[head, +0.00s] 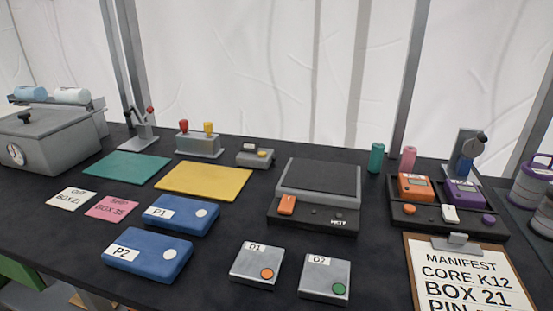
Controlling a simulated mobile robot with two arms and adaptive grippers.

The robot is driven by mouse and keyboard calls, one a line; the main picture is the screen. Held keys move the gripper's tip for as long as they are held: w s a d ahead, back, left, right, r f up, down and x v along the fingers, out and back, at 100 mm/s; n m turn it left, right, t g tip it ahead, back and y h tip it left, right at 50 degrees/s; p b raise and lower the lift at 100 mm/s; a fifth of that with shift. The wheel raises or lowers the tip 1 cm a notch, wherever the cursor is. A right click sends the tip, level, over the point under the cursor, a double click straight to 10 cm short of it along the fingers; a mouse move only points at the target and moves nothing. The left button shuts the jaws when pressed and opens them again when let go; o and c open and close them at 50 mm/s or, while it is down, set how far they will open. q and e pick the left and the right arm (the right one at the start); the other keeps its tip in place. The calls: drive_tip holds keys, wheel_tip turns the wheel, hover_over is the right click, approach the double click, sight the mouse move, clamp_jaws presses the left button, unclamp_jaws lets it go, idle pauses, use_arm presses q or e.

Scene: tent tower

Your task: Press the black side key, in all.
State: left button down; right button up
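I cannot make out for certain which part is the black side key. The grey scale-like box (318,180) at the middle has a dark top plate, an orange switch (287,204) at its front left and small dark spots along its front face, too small to tell. A small grey box (254,156) behind it carries light and dark keys. A grey box with a round dial (52,143) at the far left has a black knob (25,116) on top. Neither of my grippers shows in the head view.
Blue boxes P1 (180,218) and P2 (145,262), grey button boxes D1 (252,258) and D2 (322,287), and a manifest clipboard (450,240) lie in front. Green (127,166) and yellow (203,181) mats lie behind. A black dock (428,229) holds orange and purple devices.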

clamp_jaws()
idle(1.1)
